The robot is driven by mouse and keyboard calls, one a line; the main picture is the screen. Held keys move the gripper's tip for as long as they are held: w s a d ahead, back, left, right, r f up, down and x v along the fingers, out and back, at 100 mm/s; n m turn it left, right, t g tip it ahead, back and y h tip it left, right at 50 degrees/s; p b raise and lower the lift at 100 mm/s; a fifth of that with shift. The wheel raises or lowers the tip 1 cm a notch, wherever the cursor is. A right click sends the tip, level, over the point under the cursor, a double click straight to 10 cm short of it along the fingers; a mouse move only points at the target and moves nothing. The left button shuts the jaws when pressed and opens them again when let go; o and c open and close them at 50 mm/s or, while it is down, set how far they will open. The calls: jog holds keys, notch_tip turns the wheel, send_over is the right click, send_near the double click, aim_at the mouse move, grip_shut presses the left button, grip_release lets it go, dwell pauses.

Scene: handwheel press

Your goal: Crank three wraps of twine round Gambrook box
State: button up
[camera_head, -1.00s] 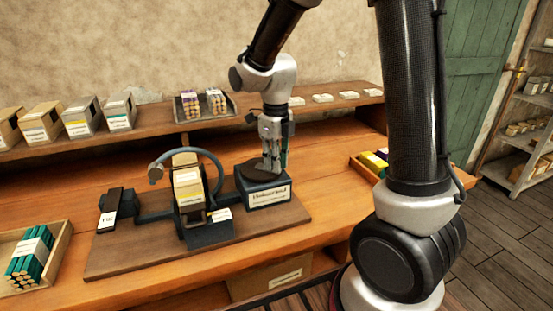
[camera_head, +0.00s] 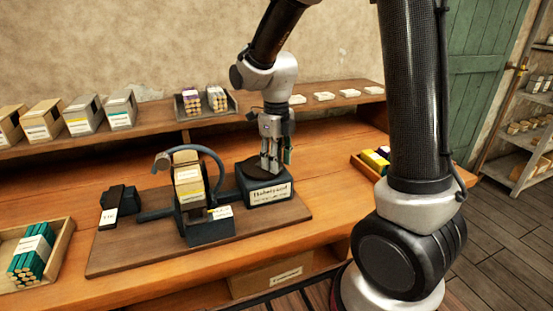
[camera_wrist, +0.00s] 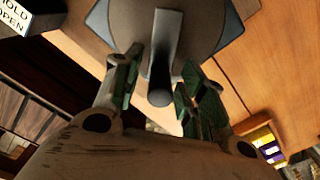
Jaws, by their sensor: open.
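A tan box with a pale label (camera_head: 187,176) stands in the dark cradle of the press, with a curved grey arm (camera_head: 212,154) arching round it. Its name is too small to read, and I cannot make out twine on it. To its right, a dark labelled block (camera_head: 268,191) carries the crank disc, whose top my gripper mostly hides. In the wrist view, the grey crank arm (camera_wrist: 166,45) ends in a round knob (camera_wrist: 159,93). My gripper (camera_head: 271,165) points down over the disc. Its green-padded fingers (camera_wrist: 160,84) are apart, one each side of the knob.
The press sits on a brown board (camera_head: 130,258). A black lever piece (camera_head: 117,205) lies at its left. A tray of green bundles (camera_head: 62,240) is at front left; another tray (camera_head: 357,161) is right of my gripper. A raised shelf (camera_head: 160,136) behind holds several boxes.

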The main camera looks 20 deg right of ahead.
notch_tip(320, 180, up, 12)
dwell(0.6)
